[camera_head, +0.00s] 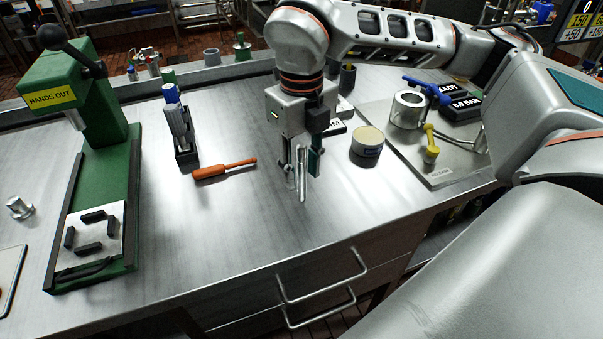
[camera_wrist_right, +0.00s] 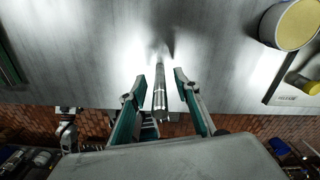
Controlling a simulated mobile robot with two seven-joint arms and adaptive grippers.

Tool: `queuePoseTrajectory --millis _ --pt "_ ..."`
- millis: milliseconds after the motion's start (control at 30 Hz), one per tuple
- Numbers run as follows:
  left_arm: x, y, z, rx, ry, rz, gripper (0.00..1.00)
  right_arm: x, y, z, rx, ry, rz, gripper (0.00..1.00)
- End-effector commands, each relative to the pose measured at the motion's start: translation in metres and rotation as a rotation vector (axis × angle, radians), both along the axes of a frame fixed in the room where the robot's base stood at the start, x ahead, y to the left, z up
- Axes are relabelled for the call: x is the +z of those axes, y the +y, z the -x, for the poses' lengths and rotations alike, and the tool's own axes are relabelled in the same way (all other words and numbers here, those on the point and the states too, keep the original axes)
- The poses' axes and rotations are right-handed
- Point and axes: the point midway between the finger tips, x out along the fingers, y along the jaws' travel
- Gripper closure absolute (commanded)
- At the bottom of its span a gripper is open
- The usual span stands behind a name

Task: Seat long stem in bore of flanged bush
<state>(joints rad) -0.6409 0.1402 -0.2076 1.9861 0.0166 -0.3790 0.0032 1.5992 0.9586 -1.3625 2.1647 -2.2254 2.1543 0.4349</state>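The long stem (camera_head: 302,178) is a thin silver rod, roughly upright over the bench in front of the camera. In the right wrist view the stem (camera_wrist_right: 160,92) lies between the two fingers of my right gripper (camera_wrist_right: 160,80), with a gap on each side. My right gripper (camera_head: 304,168) points down around the stem, open, not touching it as far as I can see. Whether the stem's lower end rests on the bench is unclear. A small silver flanged piece (camera_head: 20,208), possibly the flanged bush, sits at the far left; its bore cannot be made out. My left gripper is out of view.
A green press (camera_head: 90,170) marked HANDS OUT stands left. A black holder (camera_head: 187,153), an orange-handled tool (camera_head: 224,169) and a tan-topped can (camera_head: 367,142) lie around my gripper. A metal plate with valve parts (camera_head: 440,177) is at right. The bench's front middle is clear.

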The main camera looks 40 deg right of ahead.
Motion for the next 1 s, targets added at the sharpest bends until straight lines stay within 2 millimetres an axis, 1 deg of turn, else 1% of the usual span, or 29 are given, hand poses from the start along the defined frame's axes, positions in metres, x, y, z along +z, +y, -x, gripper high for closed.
queuePoseTrajectory --millis 133,167,200,233,267,567,733,867,967,1000 --pt "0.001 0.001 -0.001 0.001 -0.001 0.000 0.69 0.000 0.000 0.000 0.000 -0.001 0.000 0.68" --pt "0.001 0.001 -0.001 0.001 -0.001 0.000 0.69 0.001 0.000 0.000 0.000 -0.001 0.000 0.76" --pt "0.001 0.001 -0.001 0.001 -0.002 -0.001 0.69 0.001 0.000 0.000 0.000 0.000 0.000 0.87" --pt "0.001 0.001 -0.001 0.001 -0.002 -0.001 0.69 0.001 0.000 0.000 0.000 0.000 0.000 0.94" --pt "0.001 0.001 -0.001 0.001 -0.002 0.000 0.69 0.001 0.000 0.000 0.000 0.000 0.000 1.00" --pt "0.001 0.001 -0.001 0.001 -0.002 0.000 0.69 0.001 0.000 0.000 0.000 -0.001 0.000 1.00" --pt "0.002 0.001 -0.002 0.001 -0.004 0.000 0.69 0.006 0.000 -0.001 0.000 -0.003 -0.001 1.00" --pt "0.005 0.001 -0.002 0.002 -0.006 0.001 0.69 0.017 0.000 -0.001 -0.001 -0.004 0.000 1.00" --pt "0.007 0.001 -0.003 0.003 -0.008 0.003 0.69 0.034 0.000 -0.001 -0.001 -0.007 -0.001 1.00" --pt "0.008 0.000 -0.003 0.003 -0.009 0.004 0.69 0.042 0.000 -0.001 -0.002 -0.008 -0.001 1.00"
